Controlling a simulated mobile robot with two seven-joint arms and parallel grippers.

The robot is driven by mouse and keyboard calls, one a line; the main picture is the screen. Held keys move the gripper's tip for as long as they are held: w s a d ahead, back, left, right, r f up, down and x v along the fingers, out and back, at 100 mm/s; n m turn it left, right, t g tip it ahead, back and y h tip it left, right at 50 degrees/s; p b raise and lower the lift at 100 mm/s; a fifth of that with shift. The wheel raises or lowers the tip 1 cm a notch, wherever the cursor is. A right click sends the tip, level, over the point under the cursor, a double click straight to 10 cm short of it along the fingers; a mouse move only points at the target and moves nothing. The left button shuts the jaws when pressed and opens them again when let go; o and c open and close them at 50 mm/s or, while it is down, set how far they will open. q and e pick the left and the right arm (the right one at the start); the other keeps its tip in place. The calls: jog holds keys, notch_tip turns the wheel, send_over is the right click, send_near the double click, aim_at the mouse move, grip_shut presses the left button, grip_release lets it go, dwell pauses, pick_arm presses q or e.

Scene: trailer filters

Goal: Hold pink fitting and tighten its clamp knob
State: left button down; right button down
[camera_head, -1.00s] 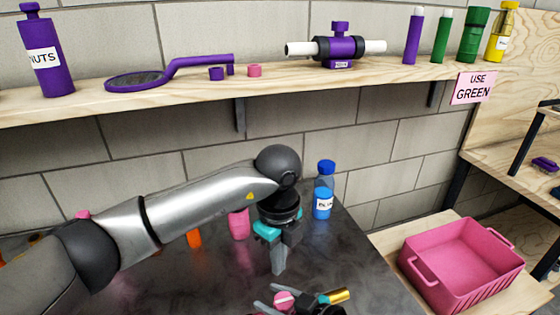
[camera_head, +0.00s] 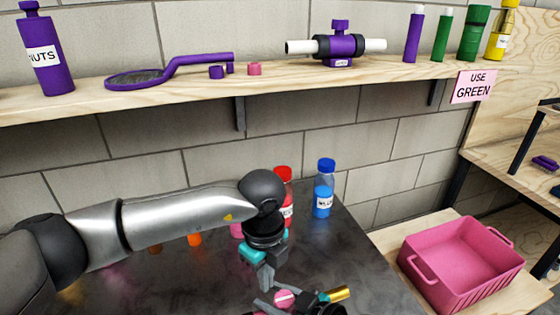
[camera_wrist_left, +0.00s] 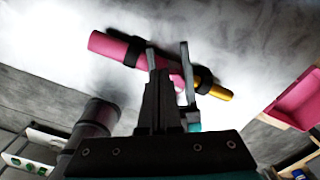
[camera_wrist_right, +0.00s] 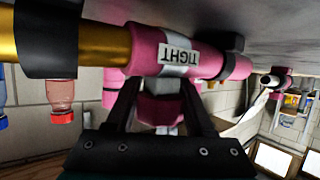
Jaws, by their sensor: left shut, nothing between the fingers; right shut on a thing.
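The pink fitting, with a gold end (camera_head: 338,294), is low in the head view, above the dark table; its pink, white-striped clamp knob (camera_head: 284,298) faces up. The left wrist view shows its pink tube (camera_wrist_left: 112,46) and gold end (camera_wrist_left: 220,93). My left gripper (camera_head: 266,284) is shut and empty, pointing down just beside the knob; its fingertips (camera_wrist_left: 167,48) overlap the fitting in the left wrist view. Whether the left fingers touch the knob is unclear.
A red-capped bottle (camera_head: 284,185) and a blue-capped bottle (camera_head: 323,190) stand at the table's back. A pink crate (camera_head: 430,280) is at the right. The wall shelf (camera_head: 130,103) carries a purple fitting (camera_head: 341,46), bottles and tubes. Bare table (camera_head: 355,255) lies right of my left gripper.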

pick_arm(q)
jog(key=shift+f, duration=1.5)
